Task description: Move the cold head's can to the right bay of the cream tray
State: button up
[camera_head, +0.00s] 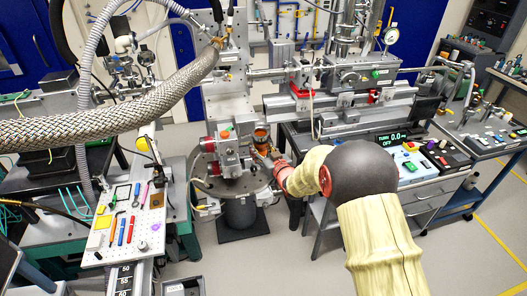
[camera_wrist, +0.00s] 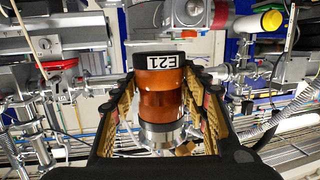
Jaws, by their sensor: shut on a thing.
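The can is an amber cylinder (camera_wrist: 160,95) with a black cap and a white label that reads E21 upside down in the wrist view. In the head view it is a small orange-brown shape (camera_head: 262,135) at the round metal stage. My gripper (camera_wrist: 161,80) has its two padded fingers on either side of the can and is shut on it. A silver metal piece (camera_wrist: 160,136) shows directly under the can; I cannot tell whether they touch. My gripper's fingers are small and partly hidden in the head view. I cannot make out the cream tray.
A thick braided hose (camera_head: 110,115) crosses the upper left. A white perforated board (camera_head: 128,215) with several tools lies at the left. A metal rail assembly (camera_head: 345,110) stands behind and right of the stage. A grey bench with a lit readout (camera_head: 398,138) is at the right.

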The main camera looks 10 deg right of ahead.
jog(key=shift+s+r+p, duration=0.15)
jog(key=shift+s+p, duration=0.15)
jog(key=shift+s, duration=0.75)
jog(key=a+f+p+v, duration=0.1)
jog(key=v, duration=0.6)
jog(key=s+a+f+p+v, duration=0.1)
jog(key=p+v, duration=0.1)
jog(key=v, duration=0.6)
jog(key=shift+a+f, duration=0.3)
jog(key=shift+f, duration=0.05)
dwell(0.6)
jog(key=shift+s, duration=0.15)
dwell(0.4)
